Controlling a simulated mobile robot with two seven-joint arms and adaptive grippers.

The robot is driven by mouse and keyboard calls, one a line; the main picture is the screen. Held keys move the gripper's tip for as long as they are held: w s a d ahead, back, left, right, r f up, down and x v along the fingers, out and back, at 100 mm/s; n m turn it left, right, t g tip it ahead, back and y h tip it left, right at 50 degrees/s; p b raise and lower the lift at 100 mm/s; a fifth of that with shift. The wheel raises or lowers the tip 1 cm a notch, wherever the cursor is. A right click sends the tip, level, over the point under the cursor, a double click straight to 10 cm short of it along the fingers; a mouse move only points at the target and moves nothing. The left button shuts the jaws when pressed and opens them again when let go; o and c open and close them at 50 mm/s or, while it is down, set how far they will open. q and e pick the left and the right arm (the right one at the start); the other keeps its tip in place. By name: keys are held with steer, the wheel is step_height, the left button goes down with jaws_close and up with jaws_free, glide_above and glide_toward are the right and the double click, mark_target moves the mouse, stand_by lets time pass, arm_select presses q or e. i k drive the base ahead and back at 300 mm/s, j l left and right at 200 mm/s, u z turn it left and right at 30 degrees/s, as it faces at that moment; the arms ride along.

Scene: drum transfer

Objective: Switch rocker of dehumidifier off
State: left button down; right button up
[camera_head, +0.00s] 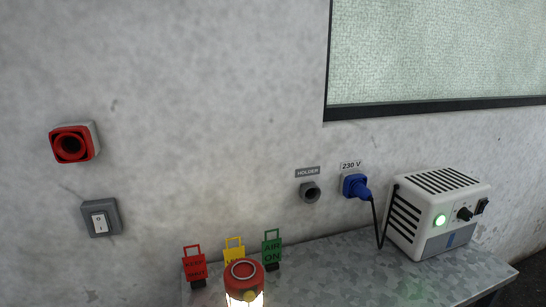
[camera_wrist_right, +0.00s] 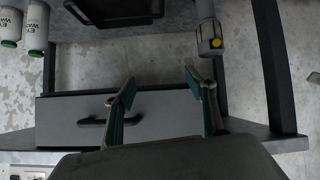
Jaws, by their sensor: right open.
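The dehumidifier (camera_head: 430,214) is a white box with black vents, standing on the right part of the metal bench in the head view. Its front has a lit green lamp (camera_head: 440,220), a black knob (camera_head: 464,214) and a small dark rocker switch (camera_head: 482,206) at the right. The rocker's position is too small to tell. A black cable runs from it to a blue plug (camera_head: 356,186) in the wall socket marked 230 V. My right gripper (camera_wrist_right: 161,88) is open and empty in the right wrist view, away from the dehumidifier. My left gripper is not in view.
The bench (camera_head: 350,270) also bears red (camera_head: 195,265), yellow and green tags and a red-topped lantern (camera_head: 244,276). A drawer (camera_wrist_right: 165,118) shows below my right gripper.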

mark_target(483, 204)
steer(key=k+l+z, duration=0.1)
steer(key=l+z, duration=0.15)
steer(key=z, duration=0.15)
steer(key=j+z, duration=0.1)
steer(key=z, duration=0.25)
steer(key=j+z, duration=0.1)
steer(key=z, duration=0.3)
steer(key=j+z, duration=0.1)
steer(key=z, duration=0.25)
steer(key=i+l+z, duration=0.1)
steer(key=i+l, duration=0.2)
steer(key=l, duration=0.25)
steer(key=i+l+z, duration=0.1)
steer(key=i+l, duration=0.25)
steer(key=l, duration=0.2)
steer(key=i+l+z, duration=0.1)
steer(key=i+l, duration=0.25)
steer(key=l, duration=0.15)
